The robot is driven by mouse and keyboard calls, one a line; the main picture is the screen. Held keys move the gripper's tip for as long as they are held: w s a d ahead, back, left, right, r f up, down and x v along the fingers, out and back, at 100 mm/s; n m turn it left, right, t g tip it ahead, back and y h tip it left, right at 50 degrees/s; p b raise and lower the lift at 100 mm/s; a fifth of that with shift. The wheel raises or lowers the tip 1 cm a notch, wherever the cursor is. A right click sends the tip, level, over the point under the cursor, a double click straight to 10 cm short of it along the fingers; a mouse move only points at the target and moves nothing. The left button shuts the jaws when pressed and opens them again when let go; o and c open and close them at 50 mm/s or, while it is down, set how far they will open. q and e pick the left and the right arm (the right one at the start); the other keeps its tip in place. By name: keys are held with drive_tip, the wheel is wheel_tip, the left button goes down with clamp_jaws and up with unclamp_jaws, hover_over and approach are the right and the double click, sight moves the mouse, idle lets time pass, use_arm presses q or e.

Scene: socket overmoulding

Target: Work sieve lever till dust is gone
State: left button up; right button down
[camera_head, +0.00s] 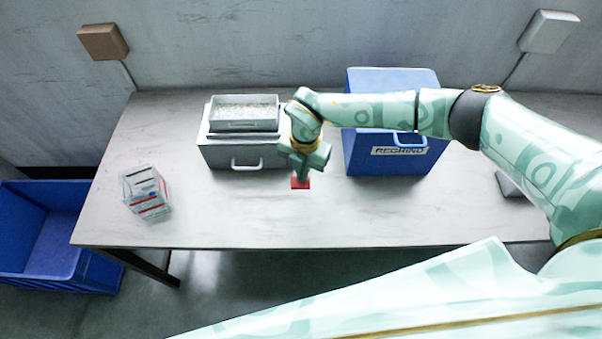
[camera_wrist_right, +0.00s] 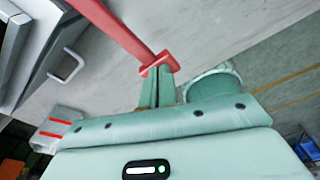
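The sieve (camera_head: 245,160) is a grey box with a pale handle on its front. Its top tray (camera_head: 246,126) holds pale speckled granules; I cannot tell dust from granules at this size. The red lever (camera_head: 301,183) shows at the sieve's right, mostly hidden by my arm; in the right wrist view the lever (camera_wrist_right: 122,36) runs down to my fingertips. My right gripper (camera_head: 304,168) points down at the lever's end. In the right wrist view its fingers (camera_wrist_right: 158,76) are close together on the red end and look shut on it. My left gripper is not in view.
A blue bin labelled REGRIND (camera_head: 358,155) stands right of the sieve, behind my right arm. A clear box with red stripes (camera_head: 147,191) sits at the table's left. A blue crate (camera_head: 40,271) is on the floor at left. The table's (camera_head: 230,220) front middle is clear.

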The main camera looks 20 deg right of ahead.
drive_tip(key=shift+f, duration=0.35)
drive_tip(key=shift+a, duration=0.15)
drive_tip(key=shift+w+d+r, duration=0.1)
drive_tip(key=shift+d+r, duration=0.05)
drive_tip(key=shift+d, duration=0.05)
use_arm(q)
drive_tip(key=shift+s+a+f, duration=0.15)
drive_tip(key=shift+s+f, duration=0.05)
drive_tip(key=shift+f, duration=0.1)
use_arm(e)
drive_tip(key=shift+w+d+r, duration=0.25)
drive_tip(key=shift+w+d, duration=0.2)
drive_tip(key=shift+w, duration=0.05)
drive_tip(key=shift+w+d+r, duration=0.2)
drive_tip(key=shift+w+d, duration=0.2)
drive_tip(key=shift+w, duration=0.1)
